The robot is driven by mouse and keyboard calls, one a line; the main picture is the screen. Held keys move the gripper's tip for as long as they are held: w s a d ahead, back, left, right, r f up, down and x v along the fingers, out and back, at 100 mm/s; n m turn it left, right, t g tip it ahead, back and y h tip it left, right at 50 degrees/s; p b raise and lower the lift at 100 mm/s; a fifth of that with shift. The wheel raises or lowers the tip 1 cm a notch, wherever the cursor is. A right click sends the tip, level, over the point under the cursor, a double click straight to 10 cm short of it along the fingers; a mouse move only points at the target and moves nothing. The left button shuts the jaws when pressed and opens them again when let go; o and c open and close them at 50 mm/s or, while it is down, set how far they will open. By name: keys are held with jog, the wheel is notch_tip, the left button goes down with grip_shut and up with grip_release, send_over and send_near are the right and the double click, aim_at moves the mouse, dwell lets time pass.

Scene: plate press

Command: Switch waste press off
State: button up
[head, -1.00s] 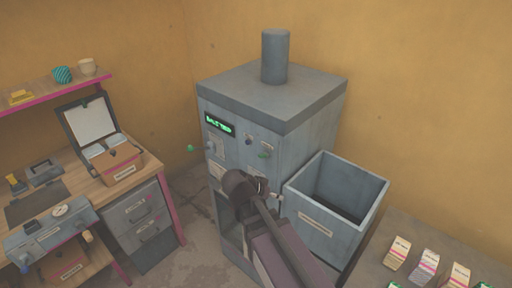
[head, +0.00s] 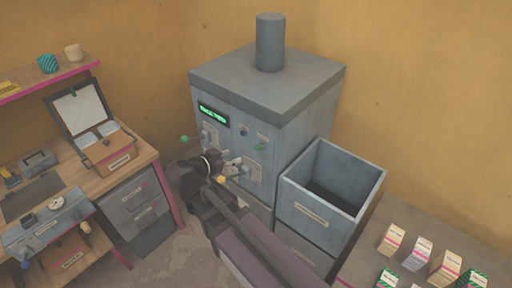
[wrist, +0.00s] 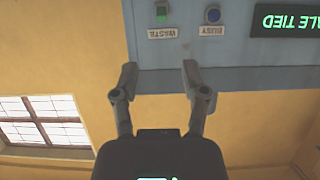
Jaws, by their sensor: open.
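The waste press (head: 285,110) is a tall grey machine with a round pipe on top. Its lit green display (head: 213,115) ends in "ALE TIED" in the upside-down wrist view (wrist: 288,18). A green control or lamp labelled WASTE (wrist: 161,14) shows there at the top edge, partly cut off, beside a blue lamp labelled BUSY (wrist: 212,15). The WASTE piece also shows small in the head view (head: 262,147). My gripper (wrist: 159,72) is open and empty, pointing at the panel, with its fingertips below the WASTE label in the picture. Contact cannot be told.
A green-knobbed lever (head: 185,139) sticks out at the press's left, and a yellow knob (head: 222,180) shows near my arm. An open grey bin (head: 325,222) stands close right of the press. A wooden bench (head: 140,165) is left; a table with several small cartons (head: 391,238) is right.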

aim_at(256, 148)
jog(key=shift+b+x, duration=2.65)
jog(key=shift+x, duration=4.2)
jog(key=shift+f, duration=0.15)
grip_shut()
jog(key=shift+s, duration=0.1)
